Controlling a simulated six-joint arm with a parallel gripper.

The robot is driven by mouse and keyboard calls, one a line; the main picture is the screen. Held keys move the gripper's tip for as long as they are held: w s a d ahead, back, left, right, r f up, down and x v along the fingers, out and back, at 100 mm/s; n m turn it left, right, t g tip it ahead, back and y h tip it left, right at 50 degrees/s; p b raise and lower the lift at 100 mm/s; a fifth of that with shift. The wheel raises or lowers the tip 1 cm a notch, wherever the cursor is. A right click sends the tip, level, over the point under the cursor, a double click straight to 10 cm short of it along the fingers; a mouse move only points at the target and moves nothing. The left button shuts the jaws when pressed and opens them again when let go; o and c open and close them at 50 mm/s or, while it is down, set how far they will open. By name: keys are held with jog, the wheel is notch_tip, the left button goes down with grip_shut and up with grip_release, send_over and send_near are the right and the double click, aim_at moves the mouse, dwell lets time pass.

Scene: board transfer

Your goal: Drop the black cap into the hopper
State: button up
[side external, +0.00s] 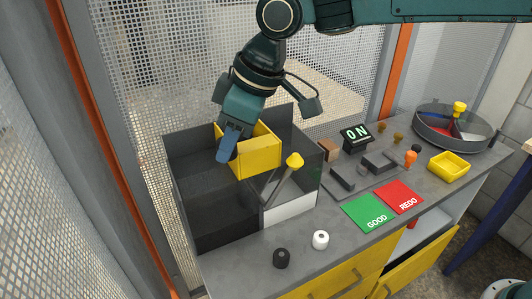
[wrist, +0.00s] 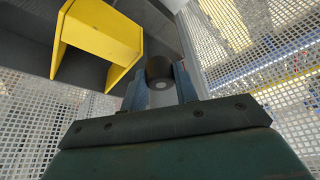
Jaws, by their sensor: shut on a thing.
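My gripper (side external: 227,152) points down over the dark bins, beside the left edge of the yellow hopper (side external: 257,156). The side view does not clearly show this held cap. The hopper is also in the wrist view (wrist: 113,33), up and left of the cap and apart from it. Another black cap (side external: 281,258) stands on the table's front edge.
A white cap (side external: 320,239) stands near the loose black one. Dark bin walls (side external: 193,217) surround the area under my gripper. A yellow-knobbed lever (side external: 294,160) stands close to the hopper's right. Green (side external: 366,213) and red (side external: 399,196) pads lie farther right.

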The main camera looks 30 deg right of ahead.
jog(key=w+d+r, duration=0.4)
jog(key=w+d, duration=0.4)
jog(key=shift+w+r, duration=0.2)
jog(key=shift+w, duration=0.2)
jog(key=shift+f, duration=0.2)
jog(key=shift+f, duration=2.8)
jog(key=o, duration=0.9)
jog(key=shift+o, duration=0.6)
jog(key=shift+d, duration=0.15)
